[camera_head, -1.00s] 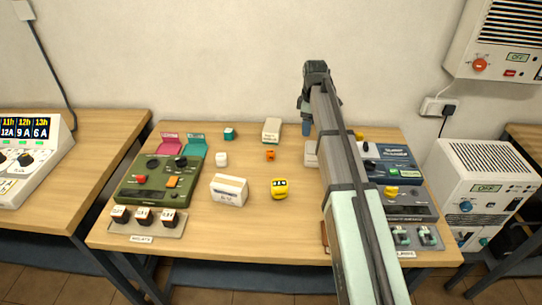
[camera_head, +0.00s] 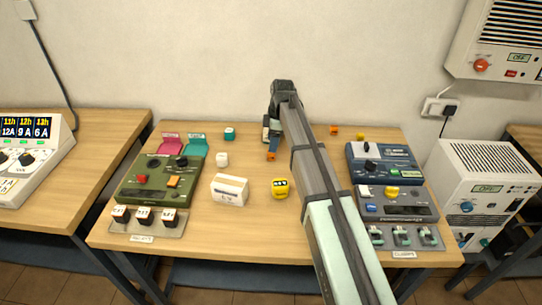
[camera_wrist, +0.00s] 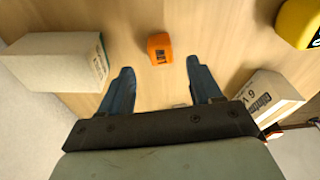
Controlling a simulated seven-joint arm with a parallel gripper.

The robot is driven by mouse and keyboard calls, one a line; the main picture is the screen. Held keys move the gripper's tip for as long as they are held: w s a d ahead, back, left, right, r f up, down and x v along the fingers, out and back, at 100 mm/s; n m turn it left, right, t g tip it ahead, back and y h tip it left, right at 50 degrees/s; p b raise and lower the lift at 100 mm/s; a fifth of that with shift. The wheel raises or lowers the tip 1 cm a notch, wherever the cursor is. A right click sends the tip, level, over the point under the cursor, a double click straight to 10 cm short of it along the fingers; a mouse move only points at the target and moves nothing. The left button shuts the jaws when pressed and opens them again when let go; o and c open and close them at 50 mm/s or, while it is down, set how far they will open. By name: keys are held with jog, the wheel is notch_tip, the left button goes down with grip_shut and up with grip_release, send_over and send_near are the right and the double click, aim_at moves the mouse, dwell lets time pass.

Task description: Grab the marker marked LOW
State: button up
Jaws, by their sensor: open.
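A small orange block (camera_wrist: 159,48) with a dark printed label lies on the table. The label is too small to read, so I cannot tell whether it says LOW. My gripper (camera_wrist: 160,72) points down, open and empty, with its blue fingers to either side and the block just beyond the fingertips, apart from them. In the head view, my gripper (camera_head: 271,148) is at the back middle of the table, and the orange block (camera_head: 271,157) shows just below it. A yellow marker (camera_head: 280,188) with a dark band stands nearer the front. A second orange block (camera_head: 333,130) lies at the back right.
A white box (camera_wrist: 60,62) lies left of my fingers and another white box (camera_wrist: 268,97) lies to the right. A green device (camera_head: 150,192) is at left and dark blue devices (camera_head: 385,165) at right. A white cube (camera_head: 222,159) and a teal piece (camera_head: 229,134) are nearby.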

aim_at(271, 155)
jog(key=shift+s+a+f, duration=0.1)
jog(key=shift+a+f, duration=0.05)
jog(key=shift+f, duration=1.3)
jog(key=shift+s+a+f, duration=0.1)
jog(key=shift+a+f, duration=0.05)
jog(key=shift+f, duration=1.25)
jog(key=c, duration=1)
jog(key=shift+r, duration=0.1)
jog(key=shift+c, duration=0.2)
